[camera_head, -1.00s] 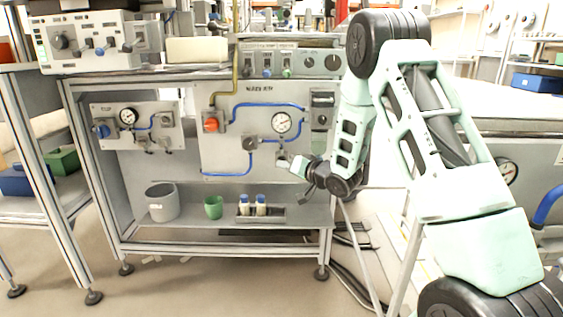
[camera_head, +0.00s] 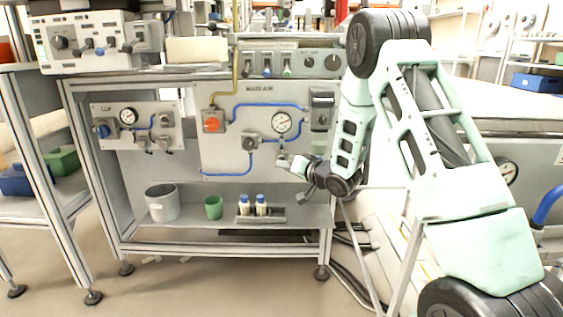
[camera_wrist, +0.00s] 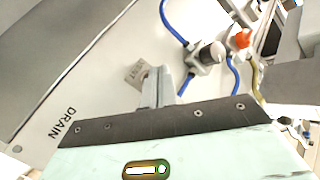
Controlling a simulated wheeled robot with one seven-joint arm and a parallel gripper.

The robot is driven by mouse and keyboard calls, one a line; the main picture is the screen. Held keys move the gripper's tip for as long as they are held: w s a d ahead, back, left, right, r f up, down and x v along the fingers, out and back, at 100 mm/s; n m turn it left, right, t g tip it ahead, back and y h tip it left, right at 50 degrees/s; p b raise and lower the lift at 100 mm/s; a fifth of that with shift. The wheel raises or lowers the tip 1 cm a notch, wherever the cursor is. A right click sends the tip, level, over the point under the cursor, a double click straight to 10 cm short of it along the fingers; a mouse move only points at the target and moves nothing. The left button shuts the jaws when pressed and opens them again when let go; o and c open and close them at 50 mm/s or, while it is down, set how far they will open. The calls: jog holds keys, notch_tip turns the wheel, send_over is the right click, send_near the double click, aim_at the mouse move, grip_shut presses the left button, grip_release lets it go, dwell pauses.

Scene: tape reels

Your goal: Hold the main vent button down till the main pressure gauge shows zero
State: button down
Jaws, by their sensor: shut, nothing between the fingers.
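The main air panel (camera_head: 225,155) is upright on the bench front, with a round white main pressure gauge (camera_head: 282,123) at its right. The needle is too small to read. My gripper (camera_head: 283,160) is shut and empty, its tips at the panel just below the gauge. In the wrist view my gripper (camera_wrist: 165,88) points at the panel face beside a small tag (camera_wrist: 137,74), whose letters I cannot read surely. The vent button is hidden by the fingers, so I cannot tell whether it is pressed.
An orange-red knob (camera_head: 212,125), blue hoses (camera_head: 254,105) and a regulator (camera_head: 250,143) sit left of my gripper. A smaller panel with its own gauge (camera_head: 128,116) is further left. A grey bin (camera_head: 162,203) and green cup (camera_head: 213,208) stand on the shelf below.

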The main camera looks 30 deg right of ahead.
jog(key=shift+w+d, duration=0.1)
jog(key=shift+w+d, duration=0.15)
jog(key=shift+w, duration=0.1)
